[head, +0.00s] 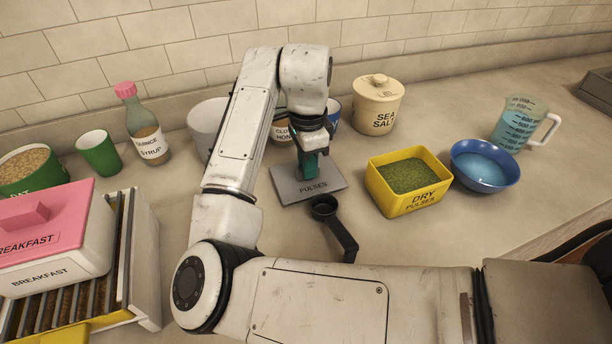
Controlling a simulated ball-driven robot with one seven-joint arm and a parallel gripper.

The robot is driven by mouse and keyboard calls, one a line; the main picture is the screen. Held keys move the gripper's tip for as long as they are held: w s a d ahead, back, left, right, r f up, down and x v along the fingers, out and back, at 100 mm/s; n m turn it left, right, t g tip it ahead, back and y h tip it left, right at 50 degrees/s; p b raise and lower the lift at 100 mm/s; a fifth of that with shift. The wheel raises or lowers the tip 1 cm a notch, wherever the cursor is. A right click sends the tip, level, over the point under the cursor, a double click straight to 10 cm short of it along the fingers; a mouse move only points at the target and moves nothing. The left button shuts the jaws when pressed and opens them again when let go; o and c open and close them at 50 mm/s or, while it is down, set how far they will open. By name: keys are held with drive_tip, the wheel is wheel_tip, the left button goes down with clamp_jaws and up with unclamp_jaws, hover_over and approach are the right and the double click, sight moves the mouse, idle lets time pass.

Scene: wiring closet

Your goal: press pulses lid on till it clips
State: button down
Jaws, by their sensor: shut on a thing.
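The pulses lid (289,189) is a flat grey plate lettered PULSES, left of the pulses tub in the head view. A dark teal grip (308,166) stands up from it. My gripper (311,150) is over the lid, pointing down and shut on this grip. I cannot tell whether the lid rests on the counter or hangs just above it. The yellow pulses tub (411,201), lettered DRY PULSES, stands open and upright, with green pulses (408,174) inside. The lid and tub are apart. My arm hides part of the gripper's surroundings.
A black scoop (336,228) lies in front of the lid. A blue bowl (480,166) and measuring jug (517,122) stand right of the tub. The sea salt jar (377,108) is behind. A pink-lidded breakfast box (52,240) sits on a rack at left.

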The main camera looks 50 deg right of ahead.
drive_tip(key=shift+r+p, duration=0.65)
drive_tip(key=shift+r, duration=0.05)
wheel_tip(320, 180, up, 7)
drive_tip(key=p, duration=0.6)
drive_tip(key=shift+p, duration=0.3)
drive_tip(key=shift+f, duration=0.1)
